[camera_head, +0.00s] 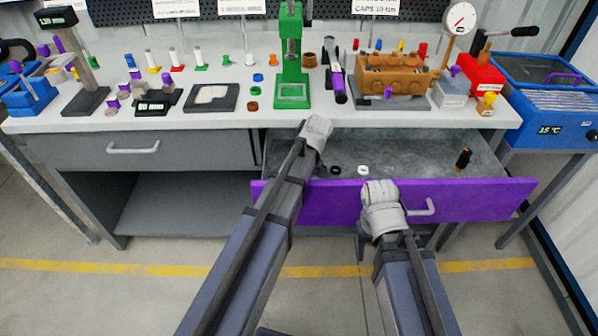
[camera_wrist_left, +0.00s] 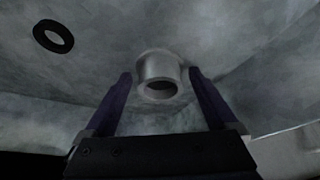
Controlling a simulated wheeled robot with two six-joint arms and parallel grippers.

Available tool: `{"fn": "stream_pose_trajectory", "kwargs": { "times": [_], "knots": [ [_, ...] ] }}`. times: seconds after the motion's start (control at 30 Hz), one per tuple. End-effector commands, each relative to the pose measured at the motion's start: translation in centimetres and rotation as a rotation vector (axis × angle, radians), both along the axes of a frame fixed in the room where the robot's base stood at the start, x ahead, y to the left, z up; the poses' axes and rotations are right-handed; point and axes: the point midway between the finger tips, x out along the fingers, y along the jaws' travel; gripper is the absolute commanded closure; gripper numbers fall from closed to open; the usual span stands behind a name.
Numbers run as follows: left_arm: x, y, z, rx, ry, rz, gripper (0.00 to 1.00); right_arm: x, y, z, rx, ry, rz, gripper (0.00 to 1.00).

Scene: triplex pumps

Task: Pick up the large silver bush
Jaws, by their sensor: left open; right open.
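The large silver bush (camera_wrist_left: 160,78) shows in the left wrist view as a short flanged metal tube on the grey drawer floor. My left gripper (camera_wrist_left: 160,73) is open, with one dark finger on each side of the bush; I cannot tell whether they touch it. In the head view my left gripper (camera_head: 316,132) is over the left part of the open drawer, and I cannot make out the bush there. My right gripper (camera_head: 381,210) is at the purple drawer front; its fingers are mostly hidden.
The drawer's purple front (camera_head: 460,200) carries a handle. Inside lie a black ring (camera_head: 335,170), a white ring (camera_head: 363,169) and a dark upright part (camera_head: 463,158). The bench above holds a green press (camera_head: 291,60) and an orange pump block (camera_head: 395,75).

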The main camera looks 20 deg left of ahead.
Motion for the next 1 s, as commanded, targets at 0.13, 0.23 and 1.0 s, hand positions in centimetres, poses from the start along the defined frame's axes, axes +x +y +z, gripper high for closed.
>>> {"fn": "stream_pose_trajectory", "kwargs": {
  "times": [0.13,0.23,1.0],
  "knots": [
    [-0.01,-0.01,0.05,0.000,0.000,0.000,0.21,0.00,0.00,0.05,0.000,0.000,0.000,0.50],
    [-0.01,-0.01,0.05,0.000,0.000,0.000,0.32,0.00,0.00,0.04,0.000,0.000,0.000,0.50],
    [-0.01,-0.01,0.05,0.000,0.000,0.000,1.00,0.00,0.00,0.04,0.000,0.000,0.000,0.50]
  ]
}}
